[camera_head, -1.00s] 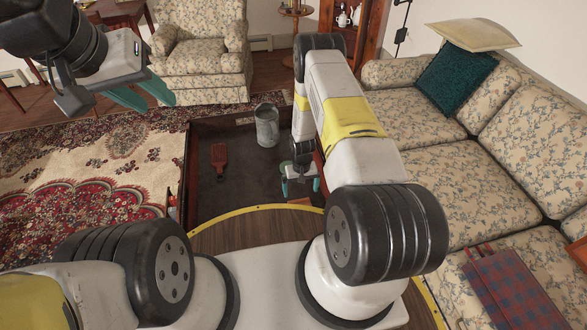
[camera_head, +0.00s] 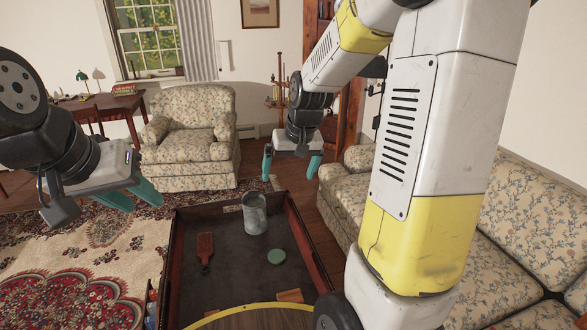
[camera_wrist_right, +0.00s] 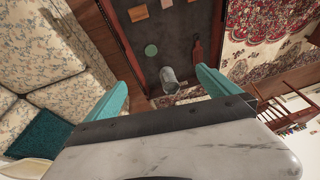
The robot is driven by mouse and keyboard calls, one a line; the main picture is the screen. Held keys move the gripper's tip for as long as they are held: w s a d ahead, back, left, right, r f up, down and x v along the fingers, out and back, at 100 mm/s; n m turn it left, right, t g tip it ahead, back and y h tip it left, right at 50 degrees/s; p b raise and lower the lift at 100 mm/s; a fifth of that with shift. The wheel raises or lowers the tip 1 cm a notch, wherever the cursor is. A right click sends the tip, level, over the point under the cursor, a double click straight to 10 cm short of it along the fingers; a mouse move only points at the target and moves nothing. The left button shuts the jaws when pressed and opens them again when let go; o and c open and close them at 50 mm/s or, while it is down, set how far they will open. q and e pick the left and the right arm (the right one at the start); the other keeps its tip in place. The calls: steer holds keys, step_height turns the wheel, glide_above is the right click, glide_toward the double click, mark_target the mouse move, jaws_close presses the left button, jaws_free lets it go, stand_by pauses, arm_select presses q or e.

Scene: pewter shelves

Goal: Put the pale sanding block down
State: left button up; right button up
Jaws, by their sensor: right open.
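My right gripper (camera_head: 290,176) is open and empty, raised above the far end of a dark red-sided tray (camera_head: 176,245). Its spread teal fingers also show in the right wrist view (camera_wrist_right: 161,82). In the right wrist view a tan block (camera_wrist_right: 138,13) and a paler block (camera_wrist_right: 166,3), cut by the top edge, lie on the tray floor. The paler one seems to be the pale sanding block. The tan block also shows at the tray's near end in the head view (camera_head: 290,296). My left gripper (camera_head: 140,200) is open and empty over the rug.
The tray also holds a metal can (camera_head: 254,215), a green disc (camera_head: 276,257) and a red paddle-shaped tool (camera_head: 204,252). A sofa (camera_head: 510,235) stands right of the tray and an armchair (camera_head: 190,125) behind it. My right arm covers part of the sofa.

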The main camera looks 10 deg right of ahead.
steer(key=s+r, duration=0.3)
steer(key=s, duration=0.3)
steer(key=s+a+r+t, duration=0.1)
steer(key=s+r, duration=0.3)
steer(key=s, duration=0.3)
steer(key=s+r+t, duration=0.1)
steer(key=s+r, duration=0.3)
steer(key=s, duration=0.3)
steer(key=shift+a+n+y, duration=0.15)
steer(key=shift+n+y, duration=0.15)
steer(key=shift+y, duration=0.1)
steer(key=shift+r, duration=0.1)
